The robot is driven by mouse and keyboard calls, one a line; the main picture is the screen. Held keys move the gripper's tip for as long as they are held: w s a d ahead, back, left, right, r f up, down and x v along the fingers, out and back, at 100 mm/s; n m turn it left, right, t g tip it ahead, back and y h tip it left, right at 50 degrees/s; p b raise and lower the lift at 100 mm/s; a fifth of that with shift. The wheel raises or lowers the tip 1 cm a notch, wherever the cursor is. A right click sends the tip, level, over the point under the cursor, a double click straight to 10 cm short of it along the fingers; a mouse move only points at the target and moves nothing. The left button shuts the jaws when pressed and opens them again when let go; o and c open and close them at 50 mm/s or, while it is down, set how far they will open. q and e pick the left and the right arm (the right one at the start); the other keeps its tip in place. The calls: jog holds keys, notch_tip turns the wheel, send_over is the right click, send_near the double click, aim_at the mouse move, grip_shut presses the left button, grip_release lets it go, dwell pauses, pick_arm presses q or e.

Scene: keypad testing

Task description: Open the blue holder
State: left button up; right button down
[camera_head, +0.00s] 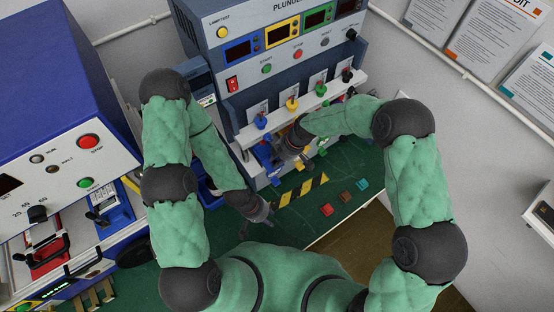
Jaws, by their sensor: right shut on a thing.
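The blue holder (264,153) is at the left end of the row on the front of the plunger test machine, below a blue knob (261,121). My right gripper (280,157) reaches in from the right and is shut on part of the blue holder. The gripper and wrist hide much of that holder, so its exact position is hard to tell. My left gripper (258,222) hangs low over the green mat, apart from the machine. Its fingers look spread and empty.
Yellow (291,103), green (320,89) and black (346,75) knobs continue the row. Small red (326,209), brown (345,197) and teal (362,183) pieces lie on the green mat (352,160). A blue machine (60,75) stands left.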

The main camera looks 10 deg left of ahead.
jog(key=s+d+b, duration=0.2)
jog(key=s+d, duration=0.5)
jog(key=shift+f, duration=0.15)
jog(key=c, duration=1.2)
grip_release()
jog(key=shift+a, duration=0.1)
jog(key=v, duration=1.2)
